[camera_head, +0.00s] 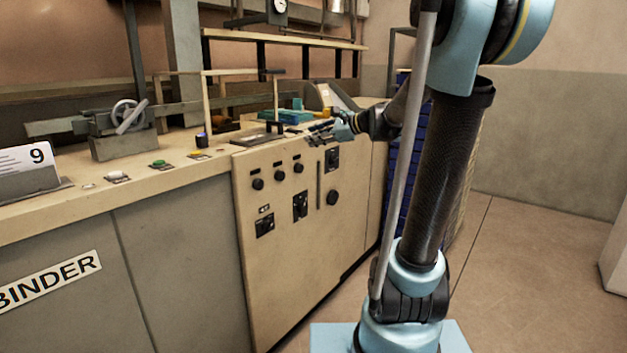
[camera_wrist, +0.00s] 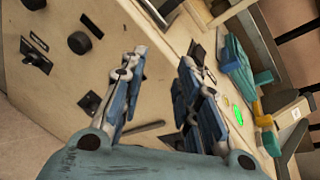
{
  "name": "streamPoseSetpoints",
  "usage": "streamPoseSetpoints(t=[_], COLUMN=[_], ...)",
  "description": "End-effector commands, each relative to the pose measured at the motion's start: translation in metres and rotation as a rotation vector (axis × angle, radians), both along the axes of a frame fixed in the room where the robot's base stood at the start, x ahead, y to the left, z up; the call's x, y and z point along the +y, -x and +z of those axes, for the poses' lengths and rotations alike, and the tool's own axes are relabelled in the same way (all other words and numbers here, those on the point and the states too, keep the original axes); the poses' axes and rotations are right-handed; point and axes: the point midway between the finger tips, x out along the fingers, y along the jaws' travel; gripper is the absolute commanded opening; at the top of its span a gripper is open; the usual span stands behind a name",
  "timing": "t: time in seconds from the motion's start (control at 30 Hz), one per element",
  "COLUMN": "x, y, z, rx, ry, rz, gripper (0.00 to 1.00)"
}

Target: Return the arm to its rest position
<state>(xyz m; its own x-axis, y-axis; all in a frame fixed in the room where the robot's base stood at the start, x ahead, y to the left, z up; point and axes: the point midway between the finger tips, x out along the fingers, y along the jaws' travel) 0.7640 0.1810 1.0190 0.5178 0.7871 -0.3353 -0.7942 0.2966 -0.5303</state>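My arm reaches away from my body toward the far end of the machine bench, with its upper links in the right half of the head view. My gripper (camera_head: 322,132) is at the bench's front edge, above the beige control panel. In the wrist view my gripper (camera_wrist: 164,58) has its two blue-grey fingers apart, with nothing between them. The panel's front, with black knobs and switches, lies beyond the fingers.
The beige panel (camera_head: 290,240) and the grey front with a BINDER label (camera_head: 45,282) run along the left. Blue crates (camera_head: 405,185) stand behind my arm.

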Motion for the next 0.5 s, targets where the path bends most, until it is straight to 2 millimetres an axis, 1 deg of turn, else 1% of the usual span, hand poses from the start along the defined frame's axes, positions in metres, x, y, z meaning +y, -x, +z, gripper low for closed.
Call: streamPoseSetpoints(t=[0.03, 0.1, 0.27, 0.3, 0.37, 0.5], x=[-0.001, -0.005, -0.019, -0.024, -0.032, -0.054], y=[0.019, 0.044, 0.098, 0.111, 0.131, 0.176], z=[-0.011, -0.028, -0.068, -0.079, -0.094, -0.131], rx=[-0.031, -0.081, -0.18, -0.204, -0.236, -0.303], ry=[0.075, 0.192, 0.448, 0.511, 0.602, 0.807], rz=[0.032, 0.087, 0.225, 0.263, 0.323, 0.474], gripper=[0.3, 0.3, 0.3, 0.3, 0.3, 0.3])
